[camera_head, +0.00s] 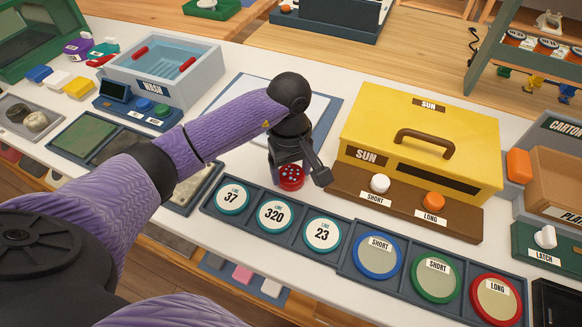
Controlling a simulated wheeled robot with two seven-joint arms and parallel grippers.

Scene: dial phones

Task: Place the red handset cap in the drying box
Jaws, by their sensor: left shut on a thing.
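My left gripper (298,176) reaches in from the left and is shut on the red handset cap (291,178), a small round red piece with pale dots on its top. The gripper holds it just behind the tray of line discs, in front of the white and blue mat. I cannot tell whether the cap touches the table. The yellow box labelled SUN (425,130), with a brown handle on its lid, stands to the right of the gripper; no label reads drying. My right gripper is out of view; only a purple part of my arm shows at the bottom.
White SHORT (380,184) and orange LONG (433,201) knobs front the box. A WASH basin (165,68) stands back left.

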